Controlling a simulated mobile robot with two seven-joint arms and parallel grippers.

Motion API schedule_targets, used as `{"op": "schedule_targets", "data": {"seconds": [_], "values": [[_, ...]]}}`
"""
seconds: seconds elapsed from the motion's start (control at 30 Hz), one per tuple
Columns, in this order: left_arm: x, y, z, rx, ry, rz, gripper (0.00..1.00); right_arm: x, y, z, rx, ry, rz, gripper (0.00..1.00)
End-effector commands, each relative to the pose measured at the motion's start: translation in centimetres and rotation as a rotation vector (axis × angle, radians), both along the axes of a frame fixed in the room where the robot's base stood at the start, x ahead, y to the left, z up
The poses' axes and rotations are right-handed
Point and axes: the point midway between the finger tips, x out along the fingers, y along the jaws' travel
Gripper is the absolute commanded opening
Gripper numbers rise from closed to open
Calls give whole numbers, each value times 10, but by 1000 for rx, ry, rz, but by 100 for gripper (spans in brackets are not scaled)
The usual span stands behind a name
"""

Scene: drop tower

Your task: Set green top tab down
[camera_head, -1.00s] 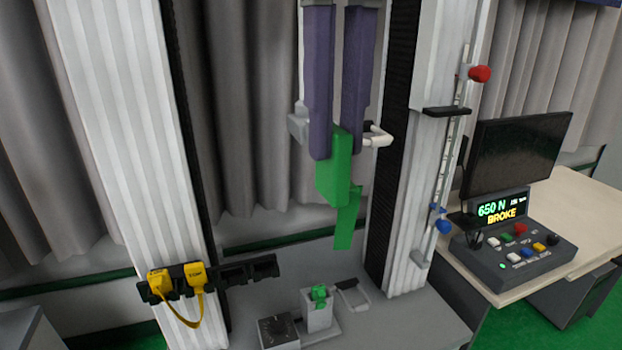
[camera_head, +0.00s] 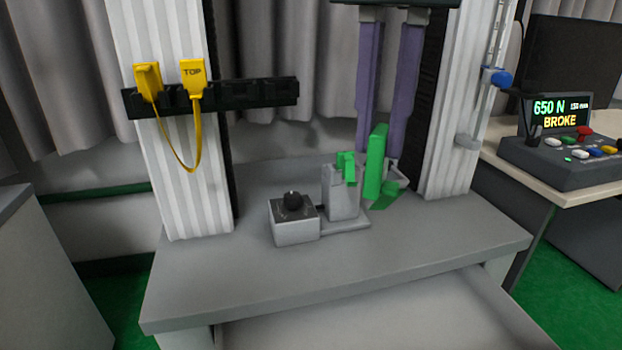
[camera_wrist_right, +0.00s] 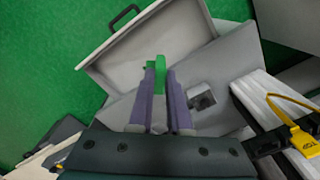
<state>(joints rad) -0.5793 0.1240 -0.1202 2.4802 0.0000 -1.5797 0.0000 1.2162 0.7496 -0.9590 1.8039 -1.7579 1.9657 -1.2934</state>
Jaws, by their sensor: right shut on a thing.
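My right gripper (camera_head: 385,148) comes down from the top of the head view with two long purple fingers. It is shut on the green top tab (camera_head: 375,170), which stands upright between the fingertips. The tab also shows past the fingertips in the right wrist view (camera_wrist_right: 160,66). Another green piece (camera_head: 346,166) sits in the grey lower clamp (camera_head: 343,200), just left of the held tab. My left gripper is out of view.
A grey knob box (camera_head: 294,222) stands left of the clamp. A black rack (camera_head: 245,94) on the left column holds yellow tabs (camera_head: 192,80). The front and left of the bench are clear. A control box (camera_head: 560,150) reads "650 N BROKE" at right.

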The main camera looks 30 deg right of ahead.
Motion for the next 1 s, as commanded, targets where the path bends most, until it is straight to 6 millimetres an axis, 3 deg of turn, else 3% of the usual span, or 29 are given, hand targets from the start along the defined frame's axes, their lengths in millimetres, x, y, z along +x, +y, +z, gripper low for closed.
{"op": "schedule_targets", "data": {"seconds": [0.03,0.5,0.7,0.87,1.0], "values": [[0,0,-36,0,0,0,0,0,-1,-37,0,2,-35,0],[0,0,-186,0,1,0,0,4,-14,-196,-2,7,-377,0],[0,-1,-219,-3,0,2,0,4,-17,-232,-4,10,-469,0],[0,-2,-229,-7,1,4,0,4,-19,-245,-4,11,-500,0],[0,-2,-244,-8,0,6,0,3,-19,-274,-5,15,-504,0]]}}
